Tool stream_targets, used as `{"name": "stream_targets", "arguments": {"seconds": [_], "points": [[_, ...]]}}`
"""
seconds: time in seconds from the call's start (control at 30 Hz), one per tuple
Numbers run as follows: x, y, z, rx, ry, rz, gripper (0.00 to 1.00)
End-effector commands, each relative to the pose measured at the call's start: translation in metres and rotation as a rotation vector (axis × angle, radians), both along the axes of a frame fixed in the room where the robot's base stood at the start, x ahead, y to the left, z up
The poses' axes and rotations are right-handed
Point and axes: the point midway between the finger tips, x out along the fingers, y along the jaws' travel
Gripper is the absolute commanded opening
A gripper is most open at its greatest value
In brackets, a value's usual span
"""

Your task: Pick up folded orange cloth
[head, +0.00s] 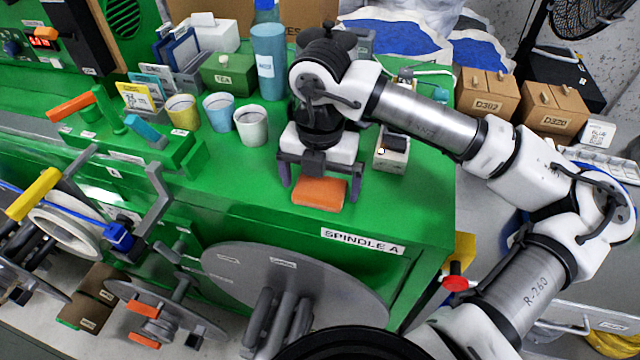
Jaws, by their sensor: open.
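The folded orange cloth (319,193) lies flat on the green bench top (255,205), close to its front edge. My gripper (319,186) is open, pointing down, with one finger at the left end of the cloth and the other at its right end. I cannot tell whether the fingers touch the cloth or how far their tips are above the bench. The gripper body covers the cloth's far edge.
A white cup (251,126), a blue cup (219,108) and a yellow cup (183,111) stand left of my gripper. A tall blue tumbler (269,62) is behind them. A small white device (392,153) stands right. A grey spindle disc (345,298) is below the front edge.

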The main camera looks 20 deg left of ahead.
Motion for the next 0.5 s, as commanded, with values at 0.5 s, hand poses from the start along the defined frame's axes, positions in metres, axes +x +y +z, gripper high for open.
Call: {"name": "stream_targets", "arguments": {"seconds": [0.5], "points": [[0.0000,0.0001,-0.0068,0.000,-0.001,0.000,0.74]]}}
